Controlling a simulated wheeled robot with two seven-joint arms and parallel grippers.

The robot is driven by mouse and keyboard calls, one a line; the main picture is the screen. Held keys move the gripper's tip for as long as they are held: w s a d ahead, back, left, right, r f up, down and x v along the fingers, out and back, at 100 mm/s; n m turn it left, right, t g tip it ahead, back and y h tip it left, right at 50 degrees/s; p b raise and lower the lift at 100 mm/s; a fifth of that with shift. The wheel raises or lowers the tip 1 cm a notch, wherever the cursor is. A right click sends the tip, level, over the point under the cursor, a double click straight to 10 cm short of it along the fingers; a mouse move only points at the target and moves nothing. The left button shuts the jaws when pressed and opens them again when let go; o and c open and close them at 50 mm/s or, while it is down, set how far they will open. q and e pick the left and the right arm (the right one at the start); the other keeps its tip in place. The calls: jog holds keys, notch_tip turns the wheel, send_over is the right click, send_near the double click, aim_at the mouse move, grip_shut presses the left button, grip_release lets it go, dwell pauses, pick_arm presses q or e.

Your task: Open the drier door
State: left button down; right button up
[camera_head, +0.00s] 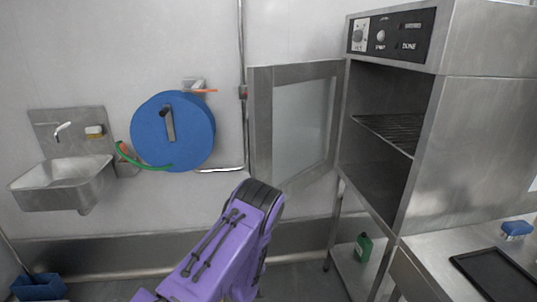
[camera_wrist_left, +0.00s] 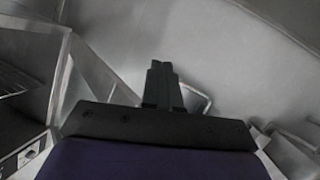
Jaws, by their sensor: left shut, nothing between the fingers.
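The drier (camera_head: 470,130) is a steel cabinet at the right of the head view. Its door (camera_head: 262,130), a steel frame around a glass pane, stands wide open, swung out to the left. The dark inside and a wire shelf (camera_head: 385,130) show. My purple left arm rises from the bottom middle, in front of and below the door; its gripper is hidden there. In the left wrist view my left gripper (camera_wrist_left: 162,80) is shut and empty. A metal frame, probably the door (camera_wrist_left: 58,75), is at the left, apart from the fingers. My right gripper is not seen.
A steel sink (camera_head: 65,183) and a blue hose reel (camera_head: 172,132) are on the back wall. A green bottle (camera_head: 364,247) stands under the drier. A black tray (camera_head: 497,275) and a blue item (camera_head: 517,229) lie on the table at right.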

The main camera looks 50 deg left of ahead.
pick_arm(q)
jog(key=w+r+n+y+p, duration=0.2)
jog(key=w+r+n+y, duration=0.4)
jog(key=r, duration=0.7)
jog(key=n+g+y+p, duration=0.3)
jog(key=n+g, duration=0.9)
jog(key=n, duration=0.7)
send_near(262, 151)
jog(key=a+p, duration=0.2)
jog(key=a, duration=0.1)
jog(key=a+p, duration=0.2)
jog(key=shift+s+a+r+p, duration=0.2)
jog(key=shift+s+a+p, duration=0.05)
jog(key=shift+a+p, duration=0.15)
jog(key=shift+a+f, duration=0.1)
jog(key=shift+a, duration=0.4)
